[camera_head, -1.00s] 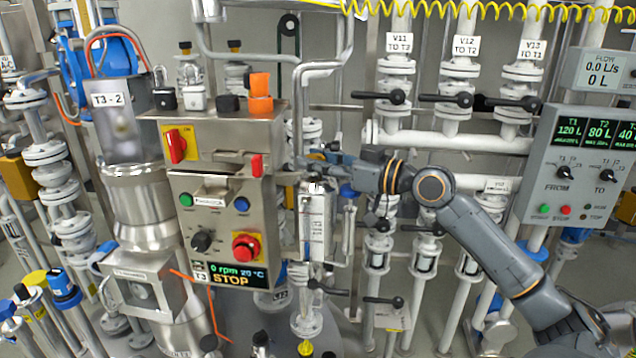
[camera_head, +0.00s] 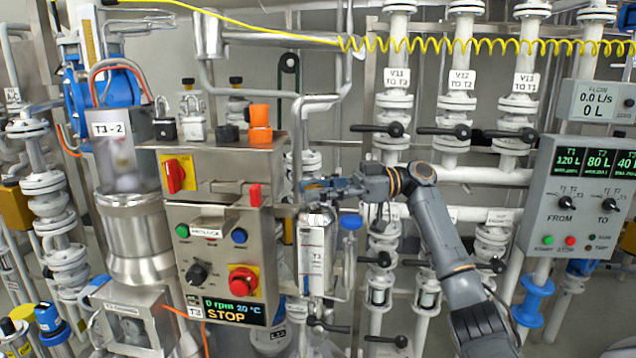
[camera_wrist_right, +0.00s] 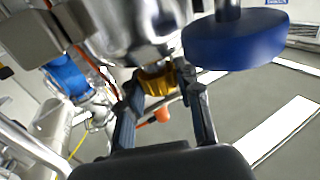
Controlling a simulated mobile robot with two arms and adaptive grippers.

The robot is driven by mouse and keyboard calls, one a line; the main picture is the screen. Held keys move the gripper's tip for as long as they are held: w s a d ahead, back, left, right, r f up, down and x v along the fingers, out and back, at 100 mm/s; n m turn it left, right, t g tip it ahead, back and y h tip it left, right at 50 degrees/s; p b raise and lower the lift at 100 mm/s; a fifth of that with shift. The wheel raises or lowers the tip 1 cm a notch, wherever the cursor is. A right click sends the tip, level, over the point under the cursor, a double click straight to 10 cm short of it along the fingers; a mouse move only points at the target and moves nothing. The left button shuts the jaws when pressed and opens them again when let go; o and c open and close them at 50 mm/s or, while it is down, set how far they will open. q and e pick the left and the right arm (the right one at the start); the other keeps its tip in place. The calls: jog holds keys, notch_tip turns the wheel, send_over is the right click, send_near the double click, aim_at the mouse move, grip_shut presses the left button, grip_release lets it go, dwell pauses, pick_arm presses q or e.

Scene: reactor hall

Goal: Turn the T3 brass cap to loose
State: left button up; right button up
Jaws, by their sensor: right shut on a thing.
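The brass cap (camera_wrist_right: 157,80) shows in the right wrist view, below a shiny metal fitting. My right gripper (camera_wrist_right: 160,92) has one finger on each side of it and is shut on it. In the head view my right gripper (camera_head: 314,186) is at the top of the steel cylinder marked T3 (camera_head: 317,258), right of the control panel. The cap is too small or covered to make out there. My left gripper is not in view.
A blue knob (camera_head: 351,221) stands close to the right of my gripper; a large blue disc (camera_wrist_right: 235,40) is near the fingers in the wrist view. The T3 control panel (camera_head: 217,225) stands close on the left. Black-handled valves (camera_head: 397,130) line the pipes behind.

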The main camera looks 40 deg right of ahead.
jog(key=shift+w+n+g+y+p, duration=0.1)
jog(key=shift+n+g+y+p, duration=0.3)
jog(key=shift+n+g+y, duration=0.5)
jog(key=shift+f+g, duration=0.1)
jog(key=shift+g, duration=0.6)
jog(key=shift+f, duration=0.15)
jog(key=o, duration=1.2)
jog(key=shift+a, duration=0.15)
jog(key=shift+v, duration=3.8)
jog(key=shift+r, duration=0.25)
